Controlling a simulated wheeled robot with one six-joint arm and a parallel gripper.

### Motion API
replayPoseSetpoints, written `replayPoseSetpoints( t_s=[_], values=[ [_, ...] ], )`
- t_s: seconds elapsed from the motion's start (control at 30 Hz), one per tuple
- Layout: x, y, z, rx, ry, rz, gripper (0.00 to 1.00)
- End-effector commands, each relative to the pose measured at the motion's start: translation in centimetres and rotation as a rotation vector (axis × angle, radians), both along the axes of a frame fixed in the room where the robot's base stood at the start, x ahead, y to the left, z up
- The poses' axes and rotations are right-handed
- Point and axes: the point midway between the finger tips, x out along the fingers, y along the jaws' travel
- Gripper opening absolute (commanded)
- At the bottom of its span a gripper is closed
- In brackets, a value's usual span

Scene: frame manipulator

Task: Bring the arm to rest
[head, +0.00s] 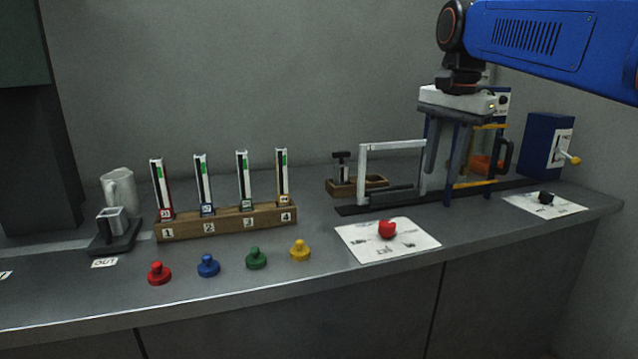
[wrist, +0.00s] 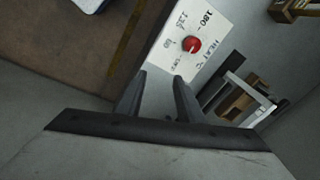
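My gripper (head: 440,186) hangs at the end of my blue arm (head: 545,45), its fingers pointing down over the right part of the counter. In the wrist view its two dark fingers (wrist: 159,76) stand apart with nothing between them. In the head view my gripper stands in front of a yellow-framed device (head: 492,125) and hides part of it. A red knob (head: 387,229) on a white dial card (head: 420,241) is to the left of and nearer than the fingers; the knob also shows beyond the fingertips in the wrist view (wrist: 191,44).
A grey frame (head: 392,146) stands just left of my gripper. A blue box with a yellow-tipped lever (head: 543,142) and a black knob (head: 545,197) are to the right. A wooden rack (head: 228,225) with gauges and several coloured pegs are left. The counter's front strip (head: 230,290) is clear.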

Motion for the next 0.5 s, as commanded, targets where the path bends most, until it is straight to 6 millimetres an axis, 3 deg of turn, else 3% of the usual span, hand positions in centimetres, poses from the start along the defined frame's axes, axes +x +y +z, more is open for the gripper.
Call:
replayPoseSetpoints(
  t_s=[0.03, 0.27, 0.5],
  values=[
    [-1.5, -0.4, -1.0, -0.005, -0.015, 0.040, 0.34],
    [-7.0, -1.6, -6.4, -0.039, -0.081, 0.237, 0.34],
    [-12.9, -2.6, -13.0, -0.091, -0.151, 0.440, 0.34]
  ],
)
